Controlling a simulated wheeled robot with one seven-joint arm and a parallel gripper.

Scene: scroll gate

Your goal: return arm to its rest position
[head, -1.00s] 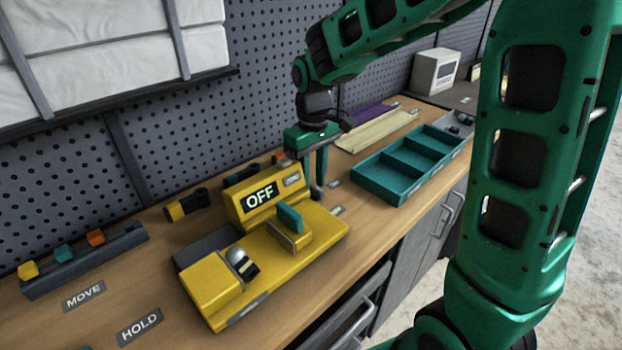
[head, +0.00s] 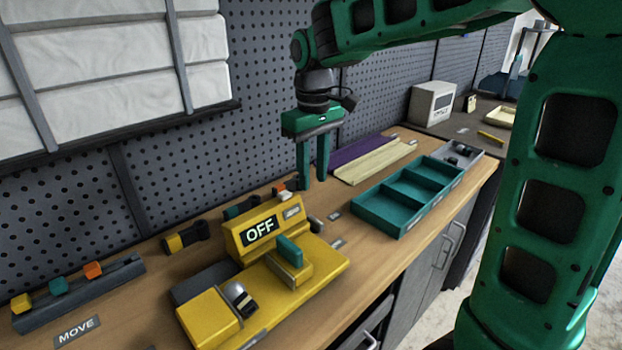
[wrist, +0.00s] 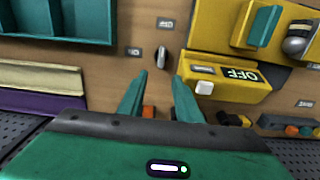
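My gripper (head: 313,182) hangs pointing down above the back of the bench, behind and to the right of the yellow device with the OFF display. Its two green fingers are apart with nothing between them; in the wrist view the open fingers (wrist: 160,85) also show an empty gap over the bench top. My green arm reaches in from the upper right. The yellow device (head: 210,318) has a teal lever block (head: 289,250) and a sign reading OFF (head: 261,231); it also shows upside down in the wrist view (wrist: 215,30).
A teal divided tray (head: 390,225) stands to the right on the bench. Cream and purple strips (head: 375,162) lie behind it. A rack with coloured blocks (head: 80,295) and a MOVE label (head: 76,331) are at left. A pegboard wall (head: 255,130) stands close behind my gripper.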

